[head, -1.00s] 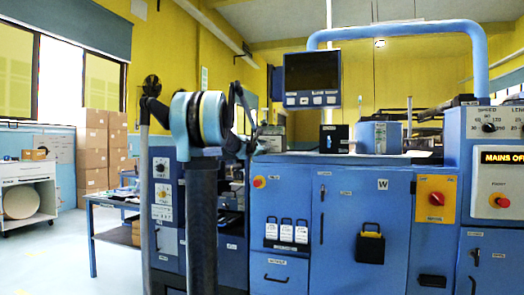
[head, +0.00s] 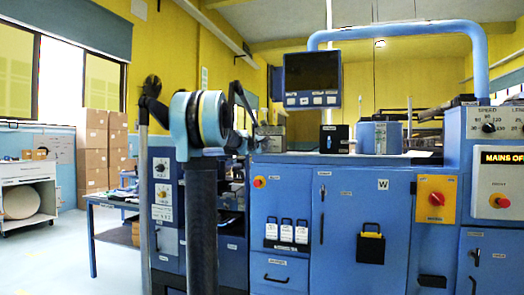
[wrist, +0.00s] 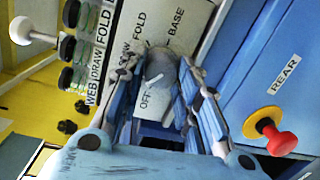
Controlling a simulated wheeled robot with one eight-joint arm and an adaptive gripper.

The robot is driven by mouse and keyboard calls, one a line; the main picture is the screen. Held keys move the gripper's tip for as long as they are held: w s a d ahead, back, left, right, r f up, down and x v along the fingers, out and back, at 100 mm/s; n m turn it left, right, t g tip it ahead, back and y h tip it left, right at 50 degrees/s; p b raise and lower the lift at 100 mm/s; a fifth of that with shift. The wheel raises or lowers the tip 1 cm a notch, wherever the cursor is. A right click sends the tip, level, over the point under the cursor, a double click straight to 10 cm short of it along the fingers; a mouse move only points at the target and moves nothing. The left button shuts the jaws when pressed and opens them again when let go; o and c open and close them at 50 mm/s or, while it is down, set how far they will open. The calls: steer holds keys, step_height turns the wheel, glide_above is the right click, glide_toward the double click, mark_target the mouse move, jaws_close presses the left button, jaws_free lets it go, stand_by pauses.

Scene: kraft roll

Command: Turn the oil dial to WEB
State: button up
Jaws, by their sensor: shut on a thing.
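In the wrist view the oil dial (wrist: 158,72) is a round grey knob on a white plate. OFF, DRAW, FOLD and BASE can be read around it; I cannot read a WEB mark on the plate. A small white pointer mark on the knob faces lower left, between OFF and DRAW. My gripper (wrist: 160,78) has its blue fingers on either side of the knob and is shut on it. In the head view I cannot make out the gripper or this dial.
A red knob on a yellow base (wrist: 276,138) sits at the right on the blue panel marked REAR. A white ball-ended handle (wrist: 22,31) juts out at upper left.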

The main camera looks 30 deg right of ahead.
steer(key=shift+m, duration=0.5)
steer(key=shift+s+f, duration=0.1)
steer(key=o, duration=1.1)
steer(key=shift+c, duration=0.2)
steer(key=f+v, duration=0.1)
steer(key=v, duration=1)
steer(key=shift+s+a+r, duration=0.2)
steer(key=shift+a+r, duration=0.2)
steer(key=shift+r, duration=0.1)
